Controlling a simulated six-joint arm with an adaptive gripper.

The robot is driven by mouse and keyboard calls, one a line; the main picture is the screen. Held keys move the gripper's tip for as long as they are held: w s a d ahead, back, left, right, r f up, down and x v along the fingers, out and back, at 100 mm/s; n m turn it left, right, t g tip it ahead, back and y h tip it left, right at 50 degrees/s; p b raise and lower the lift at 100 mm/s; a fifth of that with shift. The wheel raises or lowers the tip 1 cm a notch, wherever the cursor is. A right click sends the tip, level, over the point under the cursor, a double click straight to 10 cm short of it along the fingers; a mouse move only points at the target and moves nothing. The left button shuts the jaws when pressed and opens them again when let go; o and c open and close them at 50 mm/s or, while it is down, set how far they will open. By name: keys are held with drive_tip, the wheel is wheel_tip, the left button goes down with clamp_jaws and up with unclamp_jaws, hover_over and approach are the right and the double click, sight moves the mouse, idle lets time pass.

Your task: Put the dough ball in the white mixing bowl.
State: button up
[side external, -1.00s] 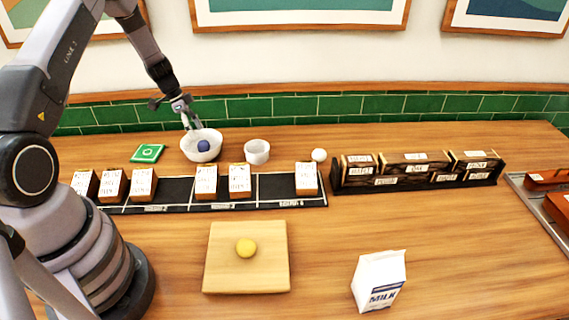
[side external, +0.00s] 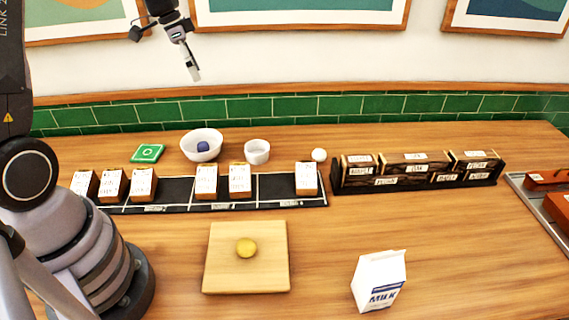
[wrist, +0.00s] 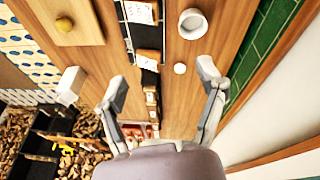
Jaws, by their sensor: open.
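The white mixing bowl (side external: 189,151) stands at the back of the counter in the side view, with a dark blue ball (side external: 203,146) inside it. A yellow ball (side external: 246,248) rests on the wooden board (side external: 220,277); it also shows in the wrist view (wrist: 64,23). A white ball (side external: 319,155) sits right of the small white cup (side external: 257,151); the wrist view shows it too (wrist: 180,68). I cannot tell for certain which ball is the dough. My gripper (side external: 193,74) is raised above the bowl, open and empty; its spread fingers show in the wrist view (wrist: 162,80).
A black rack with small labelled boxes (side external: 240,180) runs across the middle. A dark labelled shelf (side external: 415,170) stands right of it. A milk carton (side external: 379,281) stands at the front right. A green square (side external: 147,153) lies left of the bowl. A tray (side external: 550,212) is at the right edge.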

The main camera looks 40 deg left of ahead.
drive_tip(key=s+d+r+n+t+y, duration=0.1)
drive_tip(key=s+d+r+n+y, duration=0.1)
drive_tip(key=s+d+r, duration=0.7)
drive_tip(key=s+d+r+n+t, duration=0.1)
drive_tip(key=s+n, duration=0.1)
drive_tip(key=s, duration=0.4)
drive_tip(key=s+r+n+t, duration=0.1)
drive_tip(key=s+r+n, duration=0.1)
drive_tip(key=s, duration=0.5)
drive_tip(key=shift+s+d+t+y, duration=0.3)
drive_tip(key=shift+d+y, duration=0.1)
